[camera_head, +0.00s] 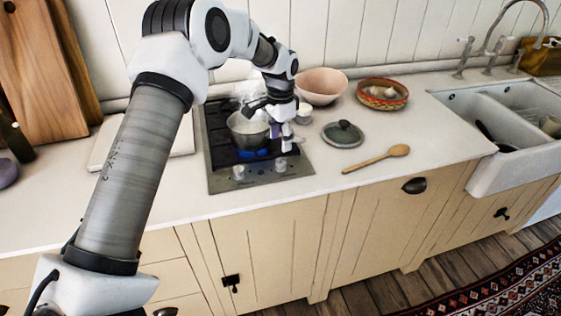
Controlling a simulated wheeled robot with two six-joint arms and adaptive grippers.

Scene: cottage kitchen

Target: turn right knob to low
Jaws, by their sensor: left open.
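The cooktop (218,158) is set in the counter, with two pale knobs on its front strip. The right knob (280,165) shows just below my left gripper. The left knob (239,172) stands clear of it. A metal pot (240,126) sits on the burner, steaming, with blue flame (250,154) under its front. My left gripper (281,140) is open, pointing down above and behind the right knob, beside the pot's right side. I cannot tell whether it touches the knob. The knob's setting is too small to read. My right gripper is not in view.
A small white jar (303,114) and a pink bowl (321,86) stand behind and right of the gripper. A dark lid (343,133), a wooden spoon (378,158) and a patterned bowl (382,94) lie farther right. The counter's front edge is clear.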

